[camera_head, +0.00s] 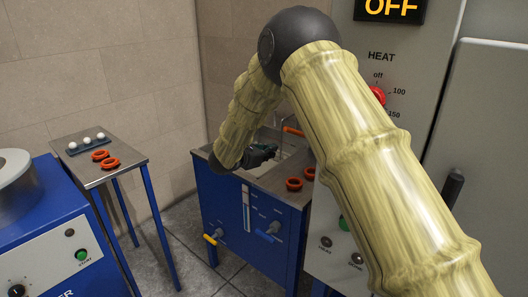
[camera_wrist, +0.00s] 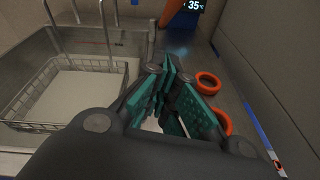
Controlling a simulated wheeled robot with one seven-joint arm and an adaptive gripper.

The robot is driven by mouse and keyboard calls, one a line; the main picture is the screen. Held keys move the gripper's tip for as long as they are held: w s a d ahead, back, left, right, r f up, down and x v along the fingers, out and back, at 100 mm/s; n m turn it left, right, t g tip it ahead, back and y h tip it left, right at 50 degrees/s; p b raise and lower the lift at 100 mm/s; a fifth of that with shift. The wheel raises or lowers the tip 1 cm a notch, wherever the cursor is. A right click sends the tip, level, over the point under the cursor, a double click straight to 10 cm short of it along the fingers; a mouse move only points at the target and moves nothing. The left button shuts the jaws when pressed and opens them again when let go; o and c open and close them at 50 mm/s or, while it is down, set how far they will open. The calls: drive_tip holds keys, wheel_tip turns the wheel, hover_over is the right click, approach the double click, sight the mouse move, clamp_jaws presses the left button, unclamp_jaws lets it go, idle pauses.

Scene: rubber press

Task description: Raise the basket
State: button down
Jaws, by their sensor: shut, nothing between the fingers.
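The wire basket (camera_wrist: 65,95) sits down in a metal tank (camera_wrist: 22,62) at the left of the wrist view, over a pale bottom. Thin upright rods (camera_wrist: 105,25) rise from the basket and leave the top of the picture. My gripper (camera_wrist: 168,70) has teal-padded fingers that are shut and empty. It is to the right of the basket, apart from it, near the tank's right edge. In the head view my gripper (camera_head: 266,153) is over the top of the blue cabinet (camera_head: 235,210); my arm hides part of the tank there.
Two orange rings lie on the worktop right of my gripper; one is this ring (camera_wrist: 209,82). An orange part (camera_wrist: 183,14) and a 35 °C display (camera_wrist: 195,5) are behind. The grey heat-control cabinet (camera_head: 385,45) stands close on the right. A side table (camera_head: 125,150) holds more rings.

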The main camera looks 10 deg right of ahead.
drive_tip(key=x, duration=0.4)
drive_tip(key=shift+w+d+r, duration=0.1)
drive_tip(key=shift+w+r, duration=0.05)
drive_tip(key=r, duration=0.1)
drive_tip(key=d+r, duration=0.1)
drive_tip(key=r+p, duration=0.1)
drive_tip(key=shift+w+d+r, duration=0.1)
drive_tip(key=shift+w+d, duration=0.1)
drive_tip(key=shift+d, duration=0.15)
